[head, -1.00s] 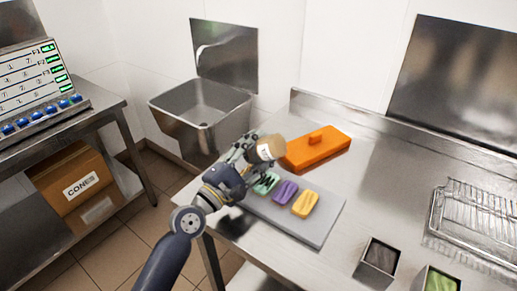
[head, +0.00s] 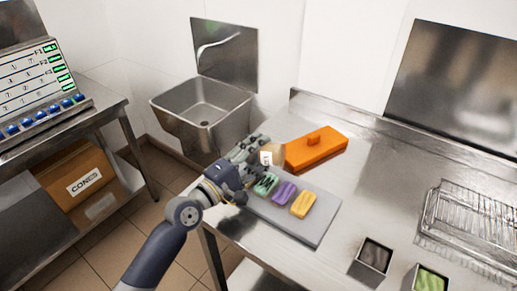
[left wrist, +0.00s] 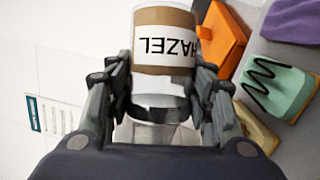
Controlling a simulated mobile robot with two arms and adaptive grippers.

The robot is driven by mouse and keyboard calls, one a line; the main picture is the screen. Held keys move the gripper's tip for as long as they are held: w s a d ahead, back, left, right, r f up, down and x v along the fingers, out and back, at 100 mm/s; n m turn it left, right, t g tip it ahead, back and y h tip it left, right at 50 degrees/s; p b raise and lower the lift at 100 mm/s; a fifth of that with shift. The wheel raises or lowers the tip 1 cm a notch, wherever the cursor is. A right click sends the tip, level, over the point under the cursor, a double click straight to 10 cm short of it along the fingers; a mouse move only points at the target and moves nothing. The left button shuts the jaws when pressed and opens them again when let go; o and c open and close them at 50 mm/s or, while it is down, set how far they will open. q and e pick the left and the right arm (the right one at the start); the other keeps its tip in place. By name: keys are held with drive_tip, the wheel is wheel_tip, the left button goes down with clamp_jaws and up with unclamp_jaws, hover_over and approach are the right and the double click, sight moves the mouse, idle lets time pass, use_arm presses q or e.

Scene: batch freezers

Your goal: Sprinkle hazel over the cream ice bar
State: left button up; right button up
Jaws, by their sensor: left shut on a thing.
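My left gripper (head: 250,150) is shut on the hazel jar (head: 270,157), above the left end of the grey board (head: 322,228). In the left wrist view the jar (left wrist: 163,20) sits between the fingers (left wrist: 160,88), with brown contents, a white HAZEL label that reads upside down, and a clear part below. A cream-beige bar (left wrist: 258,128) lies there beside the mint bar, partly hidden by a finger. In the head view my gripper hides the cream bar. My right gripper is not in view.
On the board lie a mint bar with dark zigzags (head: 265,186), a purple bar (head: 284,192) and a yellow bar (head: 303,204). Metal containers (head: 374,258) and a wire rack (head: 465,215) are at right; a sink (head: 202,105) is behind left.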

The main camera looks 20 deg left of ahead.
use_arm(q)
drive_tip(key=shift+r+m+p, duration=0.4)
drive_tip(key=shift+m+p, duration=0.1)
drive_tip(key=shift+p, duration=0.55)
drive_tip(key=shift+r+m+g+y+p, duration=0.3)
drive_tip(key=shift+r+m+g+p, duration=0.35)
drive_tip(key=shift+p, duration=1)
drive_tip(key=shift+r+m+p, duration=0.2)
drive_tip(key=shift+m+p, duration=0.55)
drive_tip(key=shift+p, duration=0.8)
drive_tip(key=shift+r+m+g+y+p, duration=0.25)
drive_tip(key=shift+r+m+y+p, duration=0.35)
drive_tip(key=shift+p, duration=0.75)
drive_tip(key=shift+r+m+g+y+p, duration=0.4)
drive_tip(key=shift+r+m+p, duration=0.75)
drive_tip(key=shift+p, duration=2.4)
